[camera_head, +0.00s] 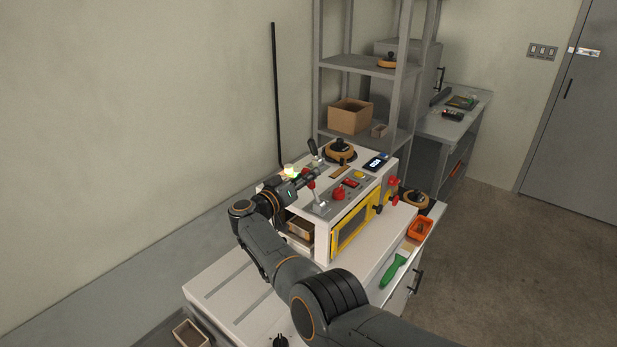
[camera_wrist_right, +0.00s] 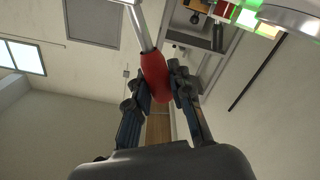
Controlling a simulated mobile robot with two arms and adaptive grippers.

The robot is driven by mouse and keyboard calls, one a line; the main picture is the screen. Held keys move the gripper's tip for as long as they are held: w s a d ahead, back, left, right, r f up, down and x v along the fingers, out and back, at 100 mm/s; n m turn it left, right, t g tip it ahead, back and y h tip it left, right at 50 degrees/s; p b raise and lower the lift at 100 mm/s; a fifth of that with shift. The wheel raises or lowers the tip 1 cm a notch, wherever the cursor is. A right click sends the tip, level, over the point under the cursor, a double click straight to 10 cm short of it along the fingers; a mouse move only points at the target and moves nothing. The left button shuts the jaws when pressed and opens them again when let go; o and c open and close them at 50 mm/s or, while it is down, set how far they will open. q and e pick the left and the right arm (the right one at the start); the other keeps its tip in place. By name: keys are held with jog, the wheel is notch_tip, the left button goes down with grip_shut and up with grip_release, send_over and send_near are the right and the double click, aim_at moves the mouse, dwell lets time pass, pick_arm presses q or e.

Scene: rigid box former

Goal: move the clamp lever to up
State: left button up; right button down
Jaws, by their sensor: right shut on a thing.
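The clamp lever has a red handle (camera_head: 311,185) on a pale metal stem and stands on top of the white box former (camera_head: 322,231), near its front left. It leans slightly to the left in the head view. My right gripper (camera_head: 308,177) reaches in from the left side of the machine, at the red handle. In the right wrist view the red handle (camera_wrist_right: 154,72) sits between the two fingers of my right gripper (camera_wrist_right: 160,86), which is shut on it. The stem runs out past the fingertips. My left gripper is not in view.
On the machine top are a black-handled lever (camera_head: 313,148), a red button (camera_head: 338,193), a dark display (camera_head: 376,162) and an orange-and-black round part (camera_head: 340,151). A green scraper (camera_head: 394,269) and an orange tray (camera_head: 419,228) lie at right. A shelf (camera_head: 357,64) stands behind.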

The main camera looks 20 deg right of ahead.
dwell(0.3)
jog(key=c, duration=1.4)
grip_release()
jog(key=shift+o, duration=1.2)
jog(key=shift+w+a+f, duration=0.1)
jog(key=shift+w+a, duration=0.05)
jog(key=shift+w, duration=0.05)
jog(key=shift+s, duration=0.1)
notch_tip(320, 180, up, 10)
